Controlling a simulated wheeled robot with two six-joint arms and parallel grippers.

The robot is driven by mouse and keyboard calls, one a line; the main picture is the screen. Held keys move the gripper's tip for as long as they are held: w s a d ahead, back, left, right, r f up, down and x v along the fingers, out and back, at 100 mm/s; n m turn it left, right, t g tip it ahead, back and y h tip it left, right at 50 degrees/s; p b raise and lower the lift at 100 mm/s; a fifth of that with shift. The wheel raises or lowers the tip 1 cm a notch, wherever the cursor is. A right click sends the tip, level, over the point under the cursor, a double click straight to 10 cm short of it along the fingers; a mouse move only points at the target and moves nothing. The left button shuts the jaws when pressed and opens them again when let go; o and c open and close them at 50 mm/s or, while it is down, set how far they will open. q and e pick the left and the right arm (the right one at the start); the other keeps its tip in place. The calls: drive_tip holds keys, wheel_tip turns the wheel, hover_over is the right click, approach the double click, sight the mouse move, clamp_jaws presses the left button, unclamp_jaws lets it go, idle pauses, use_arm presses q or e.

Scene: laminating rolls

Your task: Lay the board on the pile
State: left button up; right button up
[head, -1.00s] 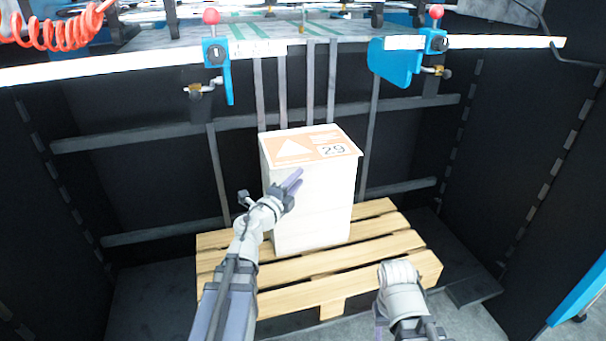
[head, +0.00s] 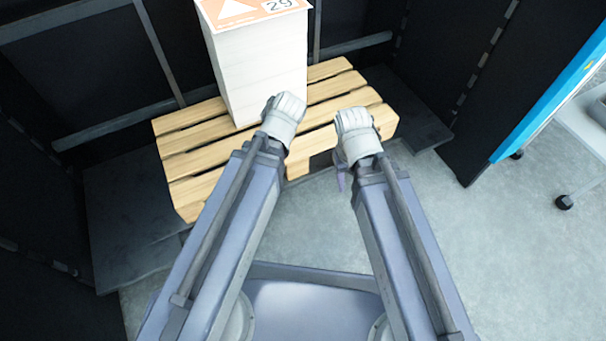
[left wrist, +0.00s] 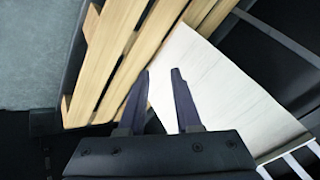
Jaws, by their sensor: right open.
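The pile (head: 262,80) is a tall white stack standing on a wooden pallet. On its top lies a flat orange and white printed cover (head: 245,10) marked 29, cut off by the top edge of the head view. I cannot tell whether this cover is the board; no separate board shows. The left wrist view shows the pile's pale side (left wrist: 225,95) beyond my left gripper (left wrist: 161,72), whose two dark fingers are apart with nothing between them. In the head view the left fingers are hidden behind the wrist. My right gripper (head: 341,182) is open, mostly hidden under its wrist, in front of the pallet.
The pallet (head: 190,190) has bare slats left and right of the pile. Dark frame walls and bars stand behind and at both sides. A blue-edged panel (head: 550,90) and a wheeled stand (head: 590,140) are at the right. Grey floor is clear at the lower right.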

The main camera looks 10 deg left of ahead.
use_arm(q)
drive_tip(key=s+d+f+g+h, duration=0.1)
drive_tip(key=s+d+f+g, duration=0.1)
drive_tip(key=s+d, duration=0.3)
drive_tip(key=s+d+f+g+h, duration=0.1)
drive_tip(key=s+d+g, duration=0.3)
drive_tip(key=s, duration=0.5)
drive_tip(key=shift+d+f+g+h, duration=0.3)
drive_tip(key=shift+d+f+g, duration=0.1)
drive_tip(key=shift+d+f, duration=0.35)
